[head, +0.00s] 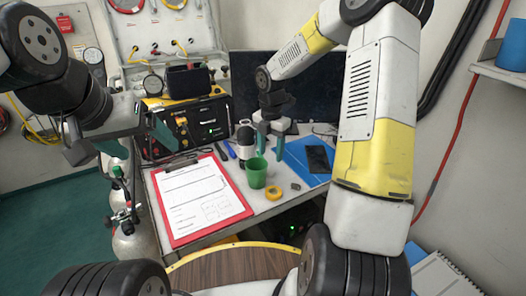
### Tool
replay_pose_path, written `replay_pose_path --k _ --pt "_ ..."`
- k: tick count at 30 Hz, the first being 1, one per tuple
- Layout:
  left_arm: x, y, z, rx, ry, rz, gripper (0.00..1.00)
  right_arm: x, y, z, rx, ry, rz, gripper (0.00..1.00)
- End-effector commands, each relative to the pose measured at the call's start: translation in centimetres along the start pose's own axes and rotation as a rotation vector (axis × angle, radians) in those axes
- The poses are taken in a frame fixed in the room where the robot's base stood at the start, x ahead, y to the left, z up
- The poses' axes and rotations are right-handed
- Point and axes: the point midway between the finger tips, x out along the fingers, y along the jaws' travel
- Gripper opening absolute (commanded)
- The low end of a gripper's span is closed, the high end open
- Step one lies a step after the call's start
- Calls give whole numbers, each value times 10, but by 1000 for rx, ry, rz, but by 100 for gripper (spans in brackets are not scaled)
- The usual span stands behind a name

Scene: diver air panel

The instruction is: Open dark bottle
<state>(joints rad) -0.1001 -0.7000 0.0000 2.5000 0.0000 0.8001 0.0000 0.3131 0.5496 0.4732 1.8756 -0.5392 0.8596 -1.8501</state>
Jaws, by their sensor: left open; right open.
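No bottle is plainly marked as the dark bottle. A small dark bottle-like container (245,139) with a light band stands upright on the desk. Pale grey gas cylinders (133,243) with valves (124,213) stand left of the desk; their shades are hard to tell apart. My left gripper (120,142) is open and empty, above the cylinders, with its fingers spread wide. My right gripper (271,131) is open, pointing down over the back of the desk just right of the dark container. Whether it touches the container cannot be told.
On the desk (203,244) lie a red clipboard (205,196), a green cup (256,173), yellow tape (273,192) and a dark phone (318,159). A black control box (205,121) stands behind, below the gauge panel (150,35). A monitor (325,85) stands at the back.

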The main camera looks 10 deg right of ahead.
Motion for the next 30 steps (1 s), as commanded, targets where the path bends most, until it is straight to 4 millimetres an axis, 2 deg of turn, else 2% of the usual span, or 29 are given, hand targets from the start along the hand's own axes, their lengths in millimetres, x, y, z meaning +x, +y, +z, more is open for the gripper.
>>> replay_pose_path --k 3,10,14,17,21,24,30 --pt "0 0 0 0 0 0 83 -24 0 1 1 -3 3 53" --pt "0 0 0 0 0 0 83 -49 0 0 5 -3 1 53" --pt "0 0 0 0 0 0 83 -69 -8 -7 106 -29 10 53" --pt "0 0 0 0 0 0 83 -99 -24 -20 307 -69 38 53" --pt "0 0 0 0 0 0 83 -146 -57 -49 712 -105 131 53" --pt "0 0 0 0 0 0 83 -173 -82 -72 1016 -89 223 53" --pt "0 0 0 0 0 0 83 -208 -132 -121 1611 79 421 53"
